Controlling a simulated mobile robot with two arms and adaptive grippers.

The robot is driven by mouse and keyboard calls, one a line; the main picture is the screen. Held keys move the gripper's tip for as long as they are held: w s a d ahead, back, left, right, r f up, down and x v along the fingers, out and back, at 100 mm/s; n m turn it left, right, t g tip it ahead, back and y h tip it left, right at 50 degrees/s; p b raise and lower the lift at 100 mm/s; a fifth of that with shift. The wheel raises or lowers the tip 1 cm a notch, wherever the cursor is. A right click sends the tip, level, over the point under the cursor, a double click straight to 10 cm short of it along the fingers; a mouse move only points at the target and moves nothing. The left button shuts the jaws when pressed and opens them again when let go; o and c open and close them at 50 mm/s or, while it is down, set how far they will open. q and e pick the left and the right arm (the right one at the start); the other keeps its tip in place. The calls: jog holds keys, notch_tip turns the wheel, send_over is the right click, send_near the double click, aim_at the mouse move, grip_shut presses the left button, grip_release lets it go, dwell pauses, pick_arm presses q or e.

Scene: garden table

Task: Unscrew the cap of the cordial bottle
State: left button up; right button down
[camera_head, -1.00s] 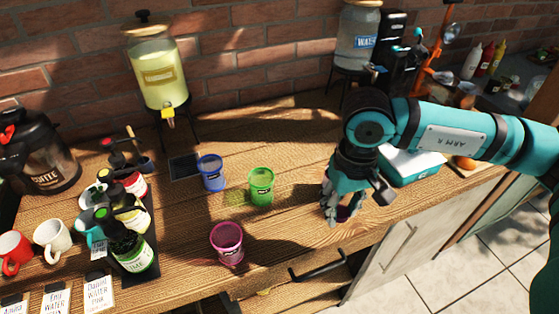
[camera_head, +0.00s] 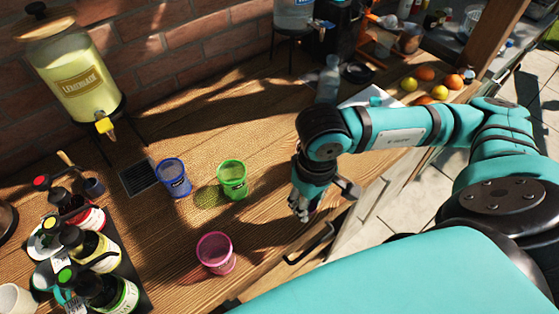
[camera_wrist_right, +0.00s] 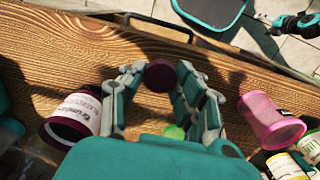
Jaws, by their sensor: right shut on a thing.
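My right gripper (camera_head: 312,205) points down over the table's front part, right of the green cup. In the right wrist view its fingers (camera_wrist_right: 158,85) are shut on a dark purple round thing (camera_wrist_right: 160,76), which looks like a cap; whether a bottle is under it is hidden. Several other labelled bottles, such as a green-capped one (camera_head: 100,289), stand at the left. My left gripper seems to show small (camera_wrist_right: 288,22); its jaws are unclear.
A blue cup (camera_head: 174,180), a green cup (camera_head: 232,181) and a pink cup (camera_head: 216,254) stand left of my right gripper. A lemonade dispenser (camera_head: 82,85) is at the back left. A clear bottle (camera_head: 328,80) and fruit (camera_head: 425,74) are at the back right.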

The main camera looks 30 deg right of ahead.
jog(key=shift+s+d+f, duration=0.2)
jog(key=shift+s+d, duration=0.05)
jog(key=shift+s, duration=0.25)
jog(key=w+b, duration=0.1)
jog(key=b, duration=0.2)
jog(key=w+f+b, duration=0.1)
jog(key=b, duration=0.3)
jog(key=shift+w, duration=0.3)
jog(key=shift+w+r+p, duration=0.25)
jog(key=shift+w+p, duration=0.05)
jog(key=shift+w, duration=0.3)
jog(key=shift+w+r+p, duration=0.2)
jog(key=shift+w+p, duration=0.1)
jog(key=shift+w, duration=0.25)
jog(key=p, duration=0.3)
send_over(276, 172)
jog(key=shift+s+f, duration=0.3)
jog(key=shift+f, duration=0.3)
jog(key=shift+w+f, duration=0.1)
jog(key=shift+w, duration=0.2)
notch_tip(276, 172, down, 3)
jog(key=shift+r+p, duration=0.15)
jog(key=shift+p, duration=0.9)
jog(key=shift+f, duration=0.45)
